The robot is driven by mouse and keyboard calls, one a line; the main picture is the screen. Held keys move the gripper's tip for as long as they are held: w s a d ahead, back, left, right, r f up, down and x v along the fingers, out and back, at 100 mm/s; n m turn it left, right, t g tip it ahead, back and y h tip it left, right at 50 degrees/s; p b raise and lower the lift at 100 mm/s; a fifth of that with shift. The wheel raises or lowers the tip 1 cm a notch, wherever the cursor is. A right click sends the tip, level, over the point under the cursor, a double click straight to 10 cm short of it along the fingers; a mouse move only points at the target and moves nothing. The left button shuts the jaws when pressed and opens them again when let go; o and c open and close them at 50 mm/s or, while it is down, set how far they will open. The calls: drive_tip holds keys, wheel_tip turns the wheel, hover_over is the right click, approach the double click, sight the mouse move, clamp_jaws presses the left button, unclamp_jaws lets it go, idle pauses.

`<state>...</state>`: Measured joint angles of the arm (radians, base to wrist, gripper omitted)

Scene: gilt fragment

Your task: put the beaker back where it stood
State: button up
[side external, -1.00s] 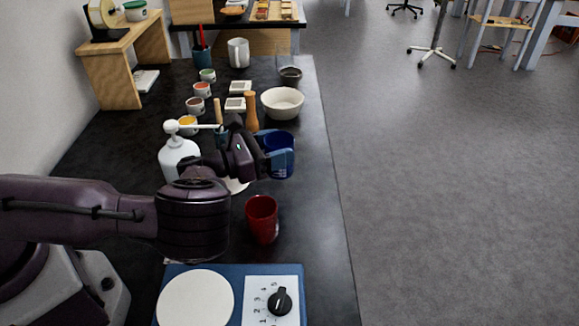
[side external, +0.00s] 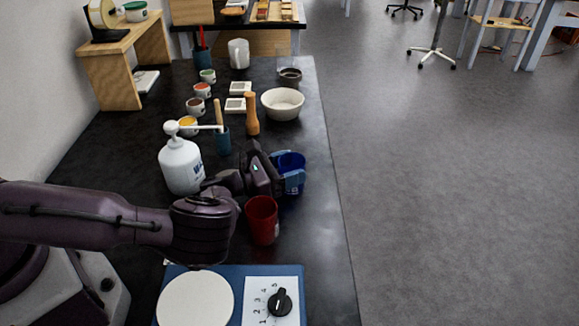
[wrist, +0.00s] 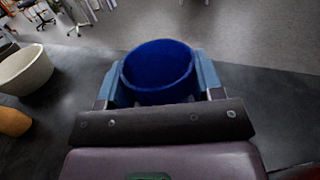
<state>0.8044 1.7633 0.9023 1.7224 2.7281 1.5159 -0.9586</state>
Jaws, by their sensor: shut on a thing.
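The beaker is a deep blue, open-topped cup (side external: 291,161), seen to the right of the arm in the side view. My gripper (side external: 292,181) is shut on it, with the blue-grey fingers on either side. The wrist view shows the beaker (wrist: 158,70) between both fingers (wrist: 160,85), its mouth open and its inside looking empty. It looks about upright. I cannot tell whether its base touches the table, as the fingers hide its lower part.
A red cup (side external: 262,220) stands just nearer the camera than my gripper, left of the beaker. A blue hotplate (side external: 240,285) lies in front. A white pump bottle (side external: 181,165), wooden pepper mill (side external: 252,115) and white bowl (side external: 283,104) stand behind. The black table's right edge is close.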

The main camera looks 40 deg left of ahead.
drive_tip(key=o, duration=1)
drive_tip(key=shift+f, duration=0.1)
drive_tip(key=shift+r, duration=0.2)
drive_tip(key=v, duration=1.2)
drive_tip(key=shift+f, duration=0.1)
